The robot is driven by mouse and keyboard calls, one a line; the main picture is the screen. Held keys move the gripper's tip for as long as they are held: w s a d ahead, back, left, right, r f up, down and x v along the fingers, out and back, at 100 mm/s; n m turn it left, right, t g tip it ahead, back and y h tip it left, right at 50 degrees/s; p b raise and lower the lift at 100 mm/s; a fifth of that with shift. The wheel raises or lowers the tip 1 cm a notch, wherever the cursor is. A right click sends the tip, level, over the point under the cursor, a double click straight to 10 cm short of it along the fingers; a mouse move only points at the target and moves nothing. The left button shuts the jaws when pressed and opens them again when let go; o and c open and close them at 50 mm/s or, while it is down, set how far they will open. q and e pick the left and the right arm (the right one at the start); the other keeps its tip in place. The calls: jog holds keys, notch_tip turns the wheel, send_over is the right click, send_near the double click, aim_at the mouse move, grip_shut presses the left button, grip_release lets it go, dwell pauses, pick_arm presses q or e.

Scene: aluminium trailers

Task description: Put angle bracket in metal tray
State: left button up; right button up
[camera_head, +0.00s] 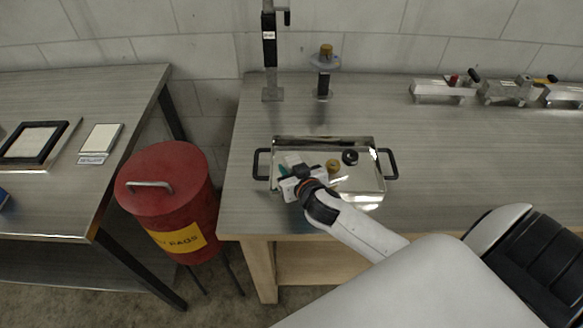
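The metal tray (372,183) is a shiny rectangular tray with black side handles on the right-hand workbench. My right arm reaches in from the lower right, and its gripper (287,172) is over the left part of the tray, pointing away from me. The gripper body covers what lies between and beneath its fingers, so I cannot tell whether it is open or shut. A small green thing shows beside the fingers. I cannot make out an angle bracket for certain. My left gripper is not in view.
A brass-coloured piece (333,166) and a black round piece (350,157) lie in the tray. Two upright stands (271,60) (324,84) rise behind it. Small metal trailers (445,91) line the back right. A red rag bin (168,200) stands left. The bench right of the tray is clear.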

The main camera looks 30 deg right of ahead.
jog(key=shift+f, duration=0.1)
jog(key=o, duration=1.2)
jog(key=shift+r, duration=0.25)
jog(key=shift+s+f, duration=0.1)
jog(key=shift+s, duration=0.25)
jog(key=b+v, duration=0.1)
jog(key=v, duration=1)
jog(key=shift+s+a, duration=0.1)
jog(key=shift+s, duration=0.05)
